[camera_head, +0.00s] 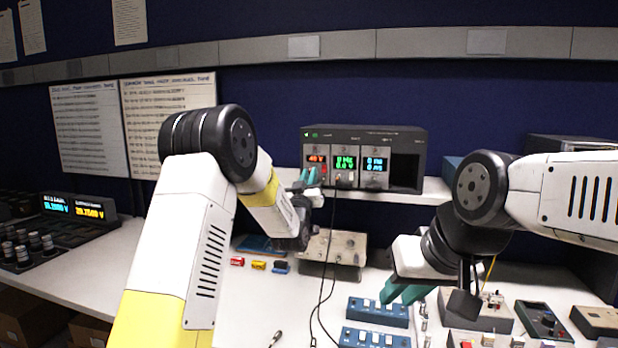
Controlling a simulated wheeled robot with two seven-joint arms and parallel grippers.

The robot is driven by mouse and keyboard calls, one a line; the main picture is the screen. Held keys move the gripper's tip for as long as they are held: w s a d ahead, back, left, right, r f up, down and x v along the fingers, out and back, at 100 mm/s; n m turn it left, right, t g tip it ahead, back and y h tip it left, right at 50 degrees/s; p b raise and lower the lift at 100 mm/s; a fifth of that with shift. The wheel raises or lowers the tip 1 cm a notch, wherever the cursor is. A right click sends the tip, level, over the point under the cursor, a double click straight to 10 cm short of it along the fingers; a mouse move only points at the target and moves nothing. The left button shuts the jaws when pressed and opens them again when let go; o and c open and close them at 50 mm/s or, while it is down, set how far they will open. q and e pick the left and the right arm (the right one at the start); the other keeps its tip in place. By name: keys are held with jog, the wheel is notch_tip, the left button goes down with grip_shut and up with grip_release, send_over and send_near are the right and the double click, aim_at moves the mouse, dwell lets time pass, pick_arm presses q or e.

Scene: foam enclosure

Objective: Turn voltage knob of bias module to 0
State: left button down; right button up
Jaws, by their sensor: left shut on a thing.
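A grey instrument rack (360,133) stands on the shelf with three lit modules. The left module (315,150) has a red display that seems to read about 40 V, and I take it for the bias module. My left gripper (307,176) has its teal fingertips against the lower part of that module, shut on its voltage knob. The knob itself is hidden by the fingers. My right gripper (402,292) hangs over the bench at the right, its teal fingers pointing down-left. They look apart, with nothing between them.
The middle module (345,162) has a green display, the right one (374,164) a blue one. Cables hang below the rack. Blue boxes (378,312) and a beige panel (335,250) stand on the bench. A power supply (80,207) stands at the left.

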pick_arm(q)
jog(key=n+g+y, duration=0.2)
jog(key=n, duration=0.6)
jog(key=n+g+y, duration=0.1)
jog(key=n+g, duration=0.1)
jog(key=n, duration=0.6)
jog(key=r+n+g+y, duration=0.1)
jog(key=n+g+y, duration=0.1)
jog(key=n, duration=0.6)
jog(key=shift+s+d+r+n+y, duration=0.1)
jog(key=shift+d+n+y, duration=0.2)
jog(key=shift+d, duration=0.05)
jog(key=c, duration=1.7)
grip_release()
jog(key=s, duration=0.2)
jog(key=s+r, duration=0.1)
jog(key=s, duration=0.4)
jog(key=shift+s+d+r, duration=0.3)
jog(key=shift+s, duration=0.05)
